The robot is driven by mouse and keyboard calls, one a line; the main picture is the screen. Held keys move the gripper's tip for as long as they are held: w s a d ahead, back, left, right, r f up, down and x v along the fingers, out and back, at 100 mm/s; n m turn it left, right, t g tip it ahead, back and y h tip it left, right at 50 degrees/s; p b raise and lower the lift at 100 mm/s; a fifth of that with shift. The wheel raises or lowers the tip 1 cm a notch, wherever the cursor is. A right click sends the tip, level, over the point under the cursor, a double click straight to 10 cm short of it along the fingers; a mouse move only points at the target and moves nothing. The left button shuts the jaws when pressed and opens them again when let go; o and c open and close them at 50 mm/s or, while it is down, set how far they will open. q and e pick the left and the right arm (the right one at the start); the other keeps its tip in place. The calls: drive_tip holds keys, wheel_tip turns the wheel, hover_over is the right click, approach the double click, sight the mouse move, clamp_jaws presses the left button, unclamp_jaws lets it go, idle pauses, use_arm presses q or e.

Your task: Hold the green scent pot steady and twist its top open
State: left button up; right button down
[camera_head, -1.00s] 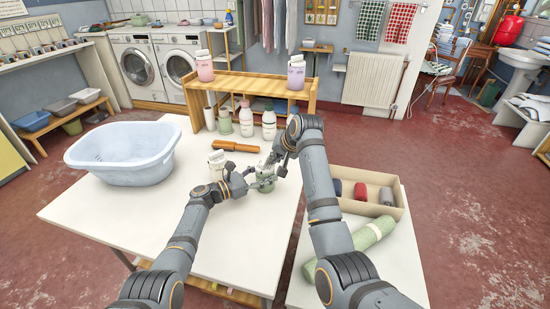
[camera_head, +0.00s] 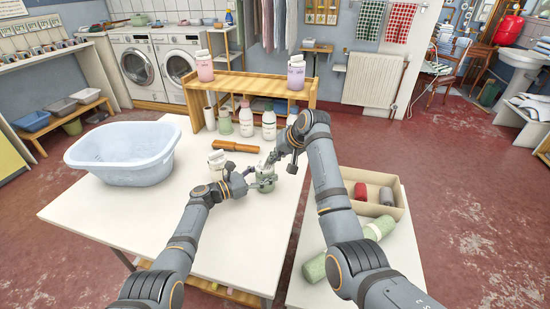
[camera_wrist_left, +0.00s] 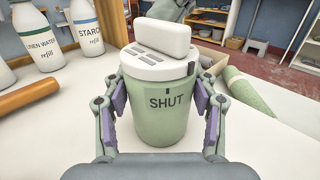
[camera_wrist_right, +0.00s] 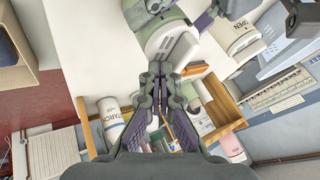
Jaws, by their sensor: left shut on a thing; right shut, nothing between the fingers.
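The green scent pot (camera_head: 265,184) stands upright on the white table. In the left wrist view the pot (camera_wrist_left: 158,118) reads SHUT, and its white slotted top (camera_wrist_left: 158,64) carries a raised white block-shaped grip (camera_wrist_left: 160,37). My left gripper (camera_head: 252,182) is shut around the pot's green body, with a purple pad on each side. My right gripper (camera_head: 272,161) is shut and empty beside the top. In the right wrist view its closed fingertips (camera_wrist_right: 160,72) are close to the white top (camera_wrist_right: 180,46); whether they touch it I cannot tell.
Labelled bottles (camera_head: 269,124) stand by the wooden shelf (camera_head: 240,84). A blue basin (camera_head: 122,155) fills the table's left; the front middle is clear. An open box (camera_head: 385,207) is at right.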

drive_tip(key=shift+w+n, duration=0.2)
drive_tip(key=shift+n, duration=0.1)
drive_tip(key=shift+w+a+n+g+y, duration=0.1)
drive_tip(key=shift+w+n+g+y, duration=0.1)
drive_tip(key=shift+n+g+y, duration=0.3)
drive_tip(key=shift+w+a+n+g+y, duration=0.1)
drive_tip(key=shift+w+n+g, duration=0.1)
drive_tip(key=shift+n, duration=0.5)
drive_tip(key=shift+w, duration=0.15)
idle(1.1)
drive_tip(key=shift+s+a, duration=0.1)
drive_tip(key=shift+s, duration=0.75)
